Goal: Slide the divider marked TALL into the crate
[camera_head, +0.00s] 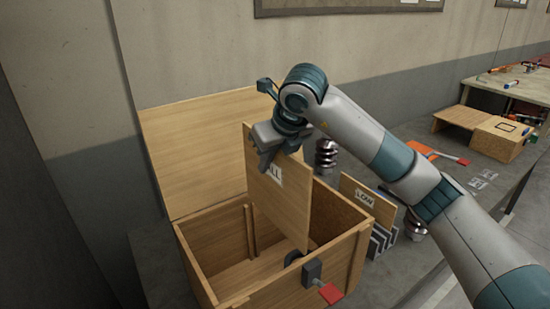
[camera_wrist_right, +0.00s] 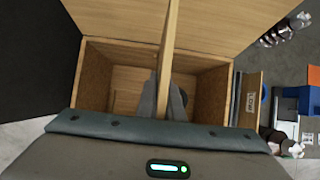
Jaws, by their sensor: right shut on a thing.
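The TALL divider (camera_head: 287,200) is a wooden panel with a white label, partly covered by my gripper. My right gripper (camera_head: 270,150) is shut on its top edge and holds it upright, with its lower part inside the wooden crate (camera_head: 208,283). In the right wrist view the divider (camera_wrist_right: 169,45) is seen edge-on between the fingers (camera_wrist_right: 168,100), over the crate (camera_wrist_right: 212,92). The crate's lid (camera_head: 195,145) stands open at the back. Whether the divider sits in the crate's slots cannot be told. My left gripper is not in view.
A panel marked LOW (camera_head: 365,200) leans in a rack (camera_head: 382,240) right of the crate. A red-handled latch (camera_head: 328,292) is on the crate's front. Stacked silver-and-dark round objects (camera_head: 326,157) stand behind. Another bench (camera_head: 512,88) with tools is at the far right.

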